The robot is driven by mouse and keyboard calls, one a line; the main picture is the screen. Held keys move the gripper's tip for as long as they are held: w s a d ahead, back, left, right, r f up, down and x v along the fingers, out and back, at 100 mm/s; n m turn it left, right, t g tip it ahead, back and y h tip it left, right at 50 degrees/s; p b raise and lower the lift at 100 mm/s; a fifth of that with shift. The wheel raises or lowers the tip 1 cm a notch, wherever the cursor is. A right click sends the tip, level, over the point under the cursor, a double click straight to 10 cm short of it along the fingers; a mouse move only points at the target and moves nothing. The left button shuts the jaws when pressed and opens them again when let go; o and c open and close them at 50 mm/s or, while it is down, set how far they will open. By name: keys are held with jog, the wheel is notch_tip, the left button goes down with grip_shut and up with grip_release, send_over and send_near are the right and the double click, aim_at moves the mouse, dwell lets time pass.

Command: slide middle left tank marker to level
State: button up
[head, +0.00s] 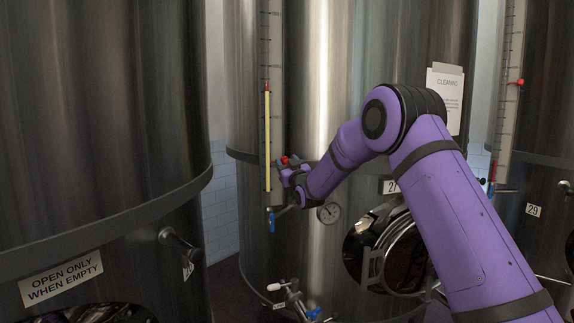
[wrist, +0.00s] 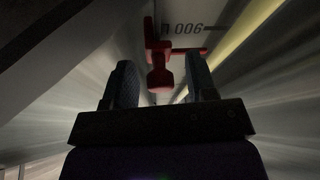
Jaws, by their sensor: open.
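The middle tank (head: 340,60) carries a pale vertical gauge strip with a yellow liquid column (head: 267,130) on its left side. The column's top is near a small red spot (head: 267,87). A red slide marker (head: 285,159) sits low on the gauge, well below that top. My gripper (head: 284,172) is at the marker, partly covering it. In the wrist view the marker (wrist: 160,78) has its knob between my two open fingers (wrist: 160,90), with gaps visible on both sides. The yellow tube (wrist: 238,42) runs beside it.
A large tank (head: 90,100) stands close at the left. A right tank has its own gauge with a red marker (head: 516,82). A blue-handled valve (head: 271,220), a dial (head: 329,212) and a round hatch (head: 395,250) are below my gripper.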

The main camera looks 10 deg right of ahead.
aim_at(283, 88)
grip_shut()
notch_tip(283, 88, up, 24)
dwell(0.5)
grip_release()
jog(key=shift+f, duration=0.1)
jog(key=v, duration=1)
jog(key=shift+s, duration=0.4)
